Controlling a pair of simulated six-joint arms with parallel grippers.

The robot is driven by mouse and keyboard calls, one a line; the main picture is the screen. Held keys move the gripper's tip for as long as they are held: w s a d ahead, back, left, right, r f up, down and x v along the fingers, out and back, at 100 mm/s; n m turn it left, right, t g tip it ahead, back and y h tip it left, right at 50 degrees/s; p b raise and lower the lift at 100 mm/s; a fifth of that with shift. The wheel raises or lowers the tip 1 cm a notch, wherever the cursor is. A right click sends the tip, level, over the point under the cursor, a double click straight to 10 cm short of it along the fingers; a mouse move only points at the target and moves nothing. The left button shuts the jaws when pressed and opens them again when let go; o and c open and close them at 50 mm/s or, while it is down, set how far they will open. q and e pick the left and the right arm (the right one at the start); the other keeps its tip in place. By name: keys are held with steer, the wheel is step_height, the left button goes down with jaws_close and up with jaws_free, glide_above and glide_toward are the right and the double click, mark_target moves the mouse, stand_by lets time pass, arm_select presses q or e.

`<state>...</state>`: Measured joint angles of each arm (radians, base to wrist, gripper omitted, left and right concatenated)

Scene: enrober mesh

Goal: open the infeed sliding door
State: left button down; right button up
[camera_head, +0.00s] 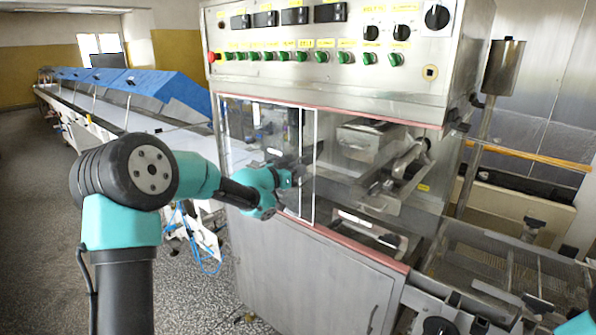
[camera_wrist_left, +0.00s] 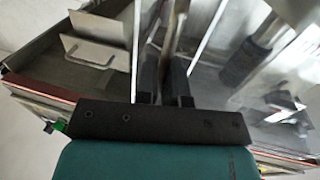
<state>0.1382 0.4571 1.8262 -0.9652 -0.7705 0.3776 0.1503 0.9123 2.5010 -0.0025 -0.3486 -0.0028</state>
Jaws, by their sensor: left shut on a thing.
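The infeed sliding door is a clear panel with thin white edging (camera_head: 315,135) in the front of the steel machine, below the control panel. Through it, dark shapes show faintly. My left gripper (camera_head: 303,166) is at the door's right part, near its upright white edge. In the left wrist view, its two dark fingers (camera_wrist_left: 165,82) are shut around a narrow dark upright bar (camera_wrist_left: 176,30), which looks like the door's handle. White strips (camera_wrist_left: 205,38) run on both sides of it. The contact itself is partly hidden by the fingers. My right gripper is not in view.
The control panel (camera_head: 330,75) with green knobs and a red button overhangs the door. Steel parts (camera_head: 375,140) and a mesh belt (camera_head: 490,265) lie to the right. A long conveyor with blue covers (camera_head: 140,88) runs back left. A grey cabinet (camera_head: 300,275) is below.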

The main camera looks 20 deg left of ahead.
arm_select(q)
steer(key=c, duration=1.3)
jaws_free()
steer(key=shift+a, duration=0.25)
steer(key=v, duration=1.7)
steer(key=shift+s, duration=0.15)
